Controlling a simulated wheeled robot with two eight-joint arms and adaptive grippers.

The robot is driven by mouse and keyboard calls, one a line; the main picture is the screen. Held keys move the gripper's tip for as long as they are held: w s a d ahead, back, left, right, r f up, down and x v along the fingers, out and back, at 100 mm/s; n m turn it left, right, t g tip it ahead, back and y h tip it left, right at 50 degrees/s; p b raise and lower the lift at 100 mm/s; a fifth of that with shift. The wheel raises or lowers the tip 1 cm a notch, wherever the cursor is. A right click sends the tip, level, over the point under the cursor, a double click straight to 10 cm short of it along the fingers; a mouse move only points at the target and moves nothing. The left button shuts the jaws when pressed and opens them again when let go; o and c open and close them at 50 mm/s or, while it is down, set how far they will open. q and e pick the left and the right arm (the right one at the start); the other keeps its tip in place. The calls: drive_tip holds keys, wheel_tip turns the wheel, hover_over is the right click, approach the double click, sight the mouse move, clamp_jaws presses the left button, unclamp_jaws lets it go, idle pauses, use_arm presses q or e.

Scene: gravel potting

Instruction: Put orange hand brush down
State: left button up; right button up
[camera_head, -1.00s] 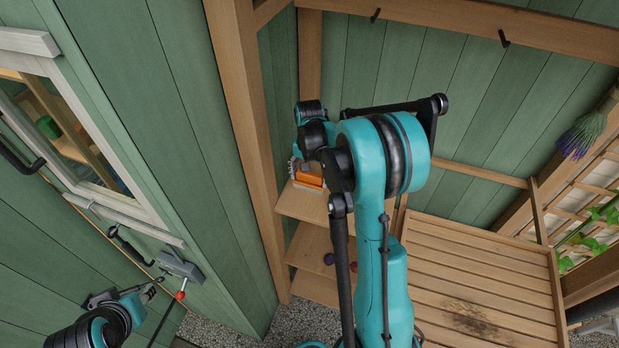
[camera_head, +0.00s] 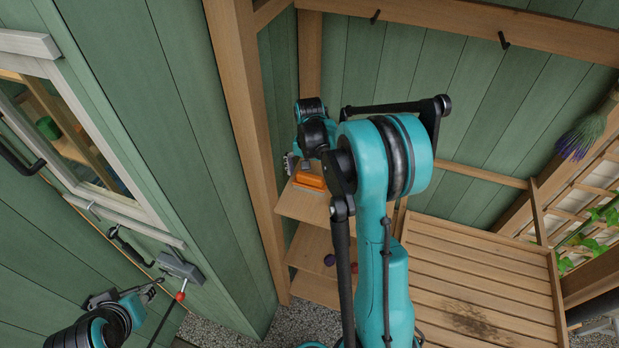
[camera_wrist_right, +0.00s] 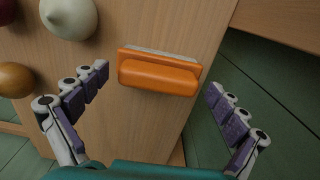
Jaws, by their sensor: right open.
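The orange hand brush (camera_head: 310,181) lies on the upper wooden shelf (camera_head: 296,207) in the corner. In the right wrist view the orange brush (camera_wrist_right: 158,76) rests on the wood, with a pale strip along its far edge. My right gripper (camera_wrist_right: 157,80) is open, its purple-padded fingers spread on either side of the brush, with gaps to both. In the head view my right gripper (camera_head: 291,164) is partly hidden by its own wrist, just above the brush. My left gripper (camera_head: 148,290) is small at the lower left; its jaw state is unclear.
In the right wrist view a pale rounded object (camera_wrist_right: 70,16) and a brown ball (camera_wrist_right: 15,80) lie to the left of the brush. A lower shelf (camera_head: 310,247) holds small dark round objects. A slatted bench (camera_head: 480,275) stands right. A window (camera_head: 60,130) is at left.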

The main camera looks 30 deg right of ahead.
sight(309, 176)
wheel_tip(309, 176, up, 11)
drive_tip(key=p, duration=0.1)
drive_tip(key=s+a+r+n+t, duration=0.3)
drive_tip(key=s+a+r+n, duration=0.2)
drive_tip(key=s+a, duration=0.4)
drive_tip(key=s+a+f+n+t, duration=0.3)
drive_tip(key=s+a+n+t, duration=0.1)
drive_tip(key=s, duration=0.6)
drive_tip(key=shift+a+n, duration=0.5)
drive_tip(key=shift+a, duration=0.7)
